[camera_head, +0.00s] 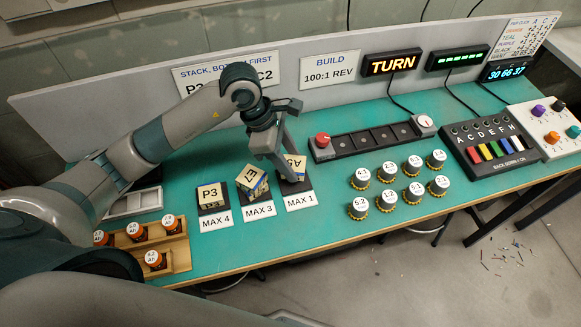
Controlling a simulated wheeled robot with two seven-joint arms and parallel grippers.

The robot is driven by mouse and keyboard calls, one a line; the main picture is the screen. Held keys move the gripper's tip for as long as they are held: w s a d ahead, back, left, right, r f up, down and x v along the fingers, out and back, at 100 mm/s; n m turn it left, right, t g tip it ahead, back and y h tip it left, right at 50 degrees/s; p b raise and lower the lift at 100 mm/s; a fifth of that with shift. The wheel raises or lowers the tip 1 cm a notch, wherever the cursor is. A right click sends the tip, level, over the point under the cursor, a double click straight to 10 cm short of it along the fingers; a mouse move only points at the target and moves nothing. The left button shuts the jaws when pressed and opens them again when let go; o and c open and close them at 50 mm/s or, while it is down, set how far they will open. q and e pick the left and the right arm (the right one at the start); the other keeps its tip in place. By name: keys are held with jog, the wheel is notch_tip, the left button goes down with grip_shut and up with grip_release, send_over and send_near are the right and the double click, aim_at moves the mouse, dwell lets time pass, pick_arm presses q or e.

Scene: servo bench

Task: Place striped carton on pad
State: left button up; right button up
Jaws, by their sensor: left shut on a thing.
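My left gripper (280,160) reaches down over the MAX 1 pad (298,188) and is shut on a pale yellow carton (293,169). Its lettering looks like A5, seen upside down. The carton is at the dark pad; I cannot tell whether it touches it. The fingers hide part of its left side. A carton marked E7 (252,182), with a dark blue band, sits turned on the MAX 3 pad (259,196). A carton marked P3 (211,195) stands on the MAX 4 pad (214,209). My right gripper is not in view.
Several capped jars (388,200) stand right of the pads. A black panel with a red knob (323,139) lies behind. A wooden rack (181,257) with orange jars is at left. A back board (330,68) carries signs. Green bench is clear around the pads' front.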

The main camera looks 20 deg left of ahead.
pick_arm(q)
notch_tip(320, 180, down, 3)
jog(key=shift+s+r+p, duration=0.1)
jog(key=shift+p, duration=0.6)
jog(key=shift+f, duration=0.35)
jog(key=shift+f, duration=0.2)
jog(key=o, duration=1.1)
jog(key=shift+c, duration=0.2)
jog(key=shift+r, duration=0.15)
